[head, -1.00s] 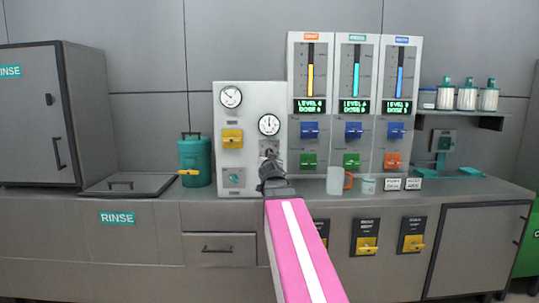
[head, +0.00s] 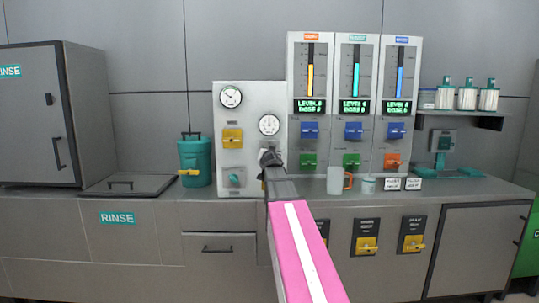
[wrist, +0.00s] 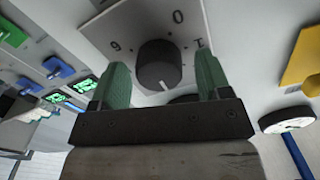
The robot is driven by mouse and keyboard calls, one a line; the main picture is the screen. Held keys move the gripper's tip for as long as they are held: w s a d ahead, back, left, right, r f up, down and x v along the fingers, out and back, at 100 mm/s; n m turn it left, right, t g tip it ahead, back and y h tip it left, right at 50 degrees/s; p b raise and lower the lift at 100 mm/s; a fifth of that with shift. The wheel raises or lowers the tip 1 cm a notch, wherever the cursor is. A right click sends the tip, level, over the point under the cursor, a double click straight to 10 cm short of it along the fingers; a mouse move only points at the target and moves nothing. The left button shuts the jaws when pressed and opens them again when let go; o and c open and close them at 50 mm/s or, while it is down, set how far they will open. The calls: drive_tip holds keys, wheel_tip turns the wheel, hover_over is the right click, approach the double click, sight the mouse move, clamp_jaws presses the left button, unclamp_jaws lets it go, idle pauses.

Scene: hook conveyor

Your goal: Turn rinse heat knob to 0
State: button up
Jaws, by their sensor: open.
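In the wrist view a round dark grey knob (wrist: 155,62) sits on a pale dial plate (wrist: 125,30) with printed digits, among them 9 and 0. The knob's short white mark is on its lower side in the picture, pointing away from the 0. My gripper (wrist: 162,66) is open, with one green finger on each side of the knob. I cannot tell whether the fingers touch it. In the head view my gripper (head: 268,160) is at the grey gauge panel (head: 250,100), below the right gauge, and hides the knob.
A yellow knob (head: 232,139) and a teal knob (head: 235,179) are on the same panel. Dispenser columns (head: 376,70) with blue, green and orange knobs stand just right. A clear cup (head: 335,181) and a teal canister (head: 194,164) stand on the counter.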

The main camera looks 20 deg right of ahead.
drive_tip(key=c, duration=0.9)
drive_tip(key=shift+c, duration=0.2)
